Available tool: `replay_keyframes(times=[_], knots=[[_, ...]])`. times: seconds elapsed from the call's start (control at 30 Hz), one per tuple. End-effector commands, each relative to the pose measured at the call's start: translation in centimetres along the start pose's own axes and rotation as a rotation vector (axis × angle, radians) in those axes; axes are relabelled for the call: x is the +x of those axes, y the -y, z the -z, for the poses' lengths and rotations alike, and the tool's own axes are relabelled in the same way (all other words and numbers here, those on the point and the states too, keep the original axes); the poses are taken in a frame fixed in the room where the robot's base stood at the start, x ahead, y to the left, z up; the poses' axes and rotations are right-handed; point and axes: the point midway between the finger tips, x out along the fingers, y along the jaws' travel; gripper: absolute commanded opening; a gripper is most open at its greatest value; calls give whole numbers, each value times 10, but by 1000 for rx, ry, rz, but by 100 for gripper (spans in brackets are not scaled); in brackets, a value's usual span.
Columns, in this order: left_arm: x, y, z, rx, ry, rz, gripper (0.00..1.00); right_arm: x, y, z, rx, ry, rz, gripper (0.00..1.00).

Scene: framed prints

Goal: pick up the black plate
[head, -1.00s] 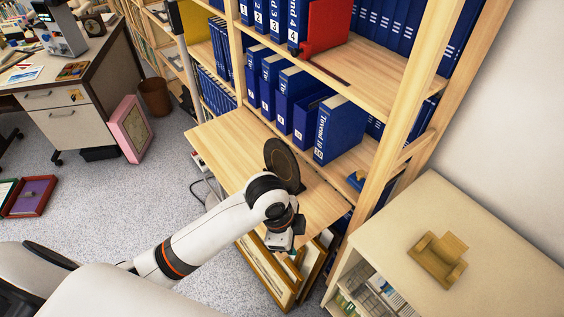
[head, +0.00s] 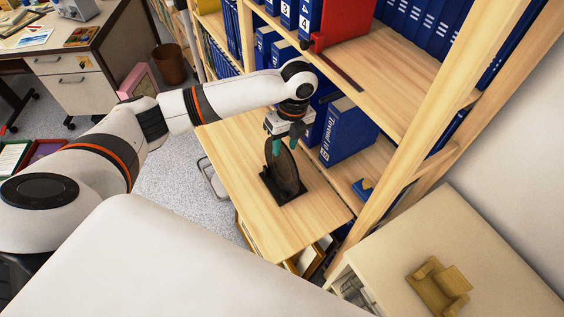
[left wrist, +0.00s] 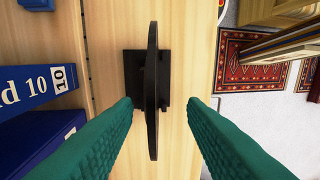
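The black plate (head: 285,172) stands upright on edge in a small black stand (head: 270,190) on the pale wooden pull-out shelf (head: 235,150). In the left wrist view the plate (left wrist: 152,70) shows edge-on as a thin dark strip, with the stand (left wrist: 133,68) behind it. My left gripper (head: 289,140) points down at the plate's upper part. Its green fingers (left wrist: 161,105) are open, one on each side of the plate, with a gap visible on both sides. The left finger is nearer to the plate than the right one. My right gripper does not show.
Blue binders (head: 347,132) stand on the bookcase just behind the plate, close to the left gripper. A red binder (head: 343,22) is on the shelf above. A low cabinet (head: 470,235) with a small wooden object (head: 438,287) stands at the right. The shelf's front right is clear.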

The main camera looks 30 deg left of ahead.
Motion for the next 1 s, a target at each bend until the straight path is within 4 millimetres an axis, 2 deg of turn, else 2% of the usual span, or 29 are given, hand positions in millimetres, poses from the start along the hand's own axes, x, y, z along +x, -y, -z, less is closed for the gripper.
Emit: replay_keyframes(times=[0.07,0.13,0.27,0.4,0.6,0.8,0.87,1.0], knots=[[8,0,0,-1,2,2,38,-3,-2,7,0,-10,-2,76],[11,0,-1,0,1,-1,38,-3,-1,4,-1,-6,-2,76],[22,-1,-1,-1,1,1,38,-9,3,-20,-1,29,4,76],[44,-2,-3,-1,1,1,38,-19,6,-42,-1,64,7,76],[64,-3,-2,0,-1,-1,38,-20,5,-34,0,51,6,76],[65,-3,-2,1,-1,-3,38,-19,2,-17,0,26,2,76],[65,-3,-2,0,-1,-3,32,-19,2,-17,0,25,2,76],[64,-3,-2,0,-1,-2,9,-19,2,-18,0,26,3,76]])
